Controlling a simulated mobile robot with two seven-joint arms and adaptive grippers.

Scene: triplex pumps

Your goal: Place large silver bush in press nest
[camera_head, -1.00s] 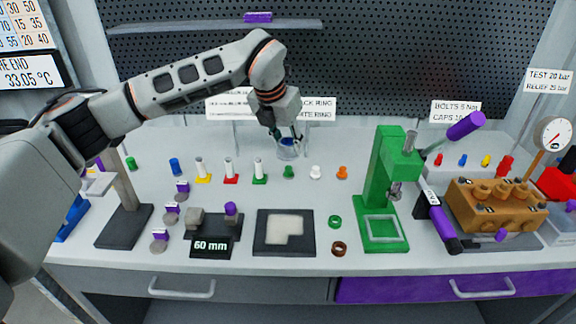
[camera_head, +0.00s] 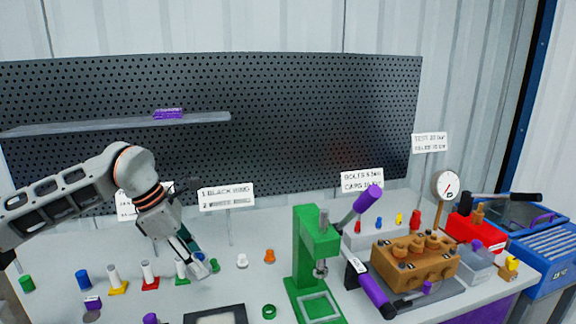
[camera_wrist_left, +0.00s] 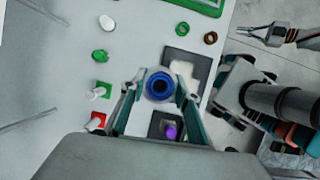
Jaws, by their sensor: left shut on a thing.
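My left gripper (camera_head: 202,270) is low over the bench in the head view, near the small green piece (camera_head: 215,265). In the left wrist view, its fingers (camera_wrist_left: 158,92) are shut on a round, pale silver bush (camera_wrist_left: 148,78) with a blue ring and dark bore, seen end-on. In the head view the bush is mostly hidden by the fingers. The green press (camera_head: 306,245) stands to the right; its square nest frame (camera_head: 317,306) is on the base and looks empty. My right gripper (camera_wrist_left: 244,35) shows at the right of the wrist view, apparently open and empty.
Several coloured small parts stand in a row, including a white one (camera_head: 242,260) and an orange one (camera_head: 269,256). A green ring (camera_head: 269,312) lies left of the press. The brown pump block (camera_head: 415,262) and purple-handled tools crowd its right side.

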